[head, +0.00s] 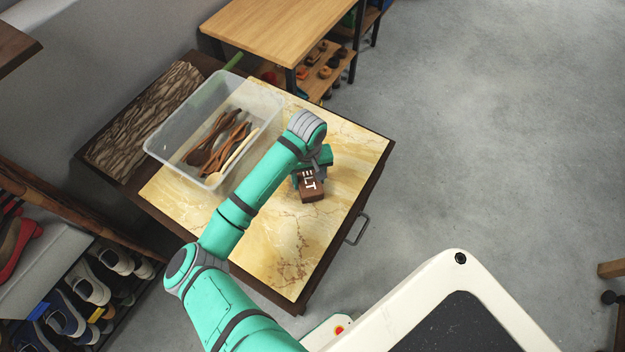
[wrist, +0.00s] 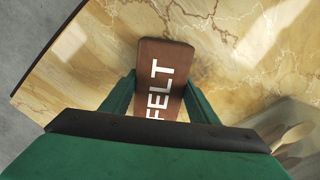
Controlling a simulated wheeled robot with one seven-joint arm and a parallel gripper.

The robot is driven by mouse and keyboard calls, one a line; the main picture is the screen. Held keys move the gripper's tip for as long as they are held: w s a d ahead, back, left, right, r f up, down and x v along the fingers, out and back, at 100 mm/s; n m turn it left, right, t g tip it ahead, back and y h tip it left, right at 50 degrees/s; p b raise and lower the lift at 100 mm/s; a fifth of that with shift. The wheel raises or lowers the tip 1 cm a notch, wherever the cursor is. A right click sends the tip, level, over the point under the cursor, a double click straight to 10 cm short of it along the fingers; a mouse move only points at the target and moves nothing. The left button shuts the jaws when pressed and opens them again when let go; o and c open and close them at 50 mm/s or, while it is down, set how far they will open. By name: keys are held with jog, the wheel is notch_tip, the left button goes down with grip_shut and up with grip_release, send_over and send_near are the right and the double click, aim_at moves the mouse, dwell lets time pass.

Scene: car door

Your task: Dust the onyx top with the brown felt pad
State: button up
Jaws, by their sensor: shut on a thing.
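The onyx top (head: 285,245) is a glossy yellow-cream slab with brown veins on a dark cabinet. It also fills much of the wrist view (wrist: 240,50). The brown felt pad (head: 313,192) is a small brown block with white lettering, "FELT" in the wrist view (wrist: 176,60). My gripper (head: 308,176) is shut on the pad, with a green finger on each side of it in the wrist view (wrist: 158,95). The pad is over the right part of the top. I cannot tell whether its underside touches the stone.
A clear plastic bin (head: 165,150) with wooden spoons stands on the top's left part, behind my arm. A wooden table (head: 275,30) stands behind. A shoe rack (head: 75,290) is at lower left. The top's front and right areas are bare; open floor (head: 480,130) lies right.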

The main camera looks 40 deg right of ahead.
jog(key=shift+w+a+f, duration=0.1)
jog(key=shift+w+a, duration=0.25)
jog(key=shift+w, duration=0.5)
jog(key=shift+w+a+f, duration=0.1)
jog(key=shift+w+a, duration=0.25)
jog(key=shift+w, duration=0.5)
